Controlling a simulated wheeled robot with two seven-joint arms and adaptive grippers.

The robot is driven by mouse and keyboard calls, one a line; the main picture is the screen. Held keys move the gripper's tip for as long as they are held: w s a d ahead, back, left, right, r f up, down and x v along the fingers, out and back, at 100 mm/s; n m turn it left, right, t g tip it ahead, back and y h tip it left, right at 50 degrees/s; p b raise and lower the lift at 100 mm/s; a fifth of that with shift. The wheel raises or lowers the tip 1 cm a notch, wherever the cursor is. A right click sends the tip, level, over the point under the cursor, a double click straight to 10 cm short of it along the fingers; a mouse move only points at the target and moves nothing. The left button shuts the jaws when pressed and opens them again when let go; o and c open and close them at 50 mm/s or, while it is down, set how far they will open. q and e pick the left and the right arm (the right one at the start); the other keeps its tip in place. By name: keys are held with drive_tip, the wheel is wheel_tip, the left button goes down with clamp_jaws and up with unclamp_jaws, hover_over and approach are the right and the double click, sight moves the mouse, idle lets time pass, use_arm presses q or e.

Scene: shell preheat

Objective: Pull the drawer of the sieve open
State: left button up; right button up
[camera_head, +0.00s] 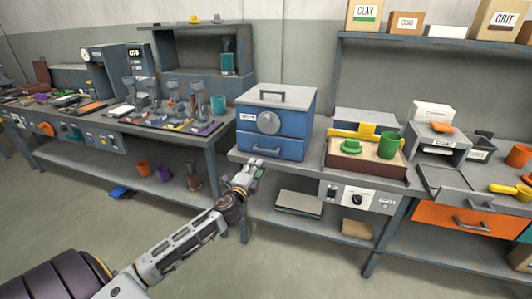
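A blue box with a grey lid, a round grey dial and a small label too small to read stands on the middle bench; I take it for the sieve (287,124). Its lower front has a drawer (283,149) with a grey bar handle (266,151), and the drawer looks shut. My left gripper (249,168) is in front of the box, just below and left of the handle. It looks open and empty, apart from the handle. My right gripper is not in view.
A wooden tray (372,174) with a green cup (389,146) stands right of the box. A coating unit (437,137) and an orange drawer (465,218) are farther right. The left bench (190,137) holds glassware and tools. The floor in front is clear.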

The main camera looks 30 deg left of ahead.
use_arm(q)
drive_tip(key=shift+w, duration=0.1)
approach(265, 152)
drive_tip(key=shift+w, duration=1.25)
drive_tip(key=shift+w+a+b, duration=0.45)
drive_tip(key=shift+w+a, duration=0.1)
drive_tip(key=shift+w, duration=0.25)
drive_tip(key=shift+x, duration=1.05)
drive_tip(key=shift+b+x, duration=0.3)
drive_tip(key=shift+x, duration=1.3)
drive_tip(key=shift+w+a, duration=0.1)
drive_tip(key=shift+w, duration=0.45)
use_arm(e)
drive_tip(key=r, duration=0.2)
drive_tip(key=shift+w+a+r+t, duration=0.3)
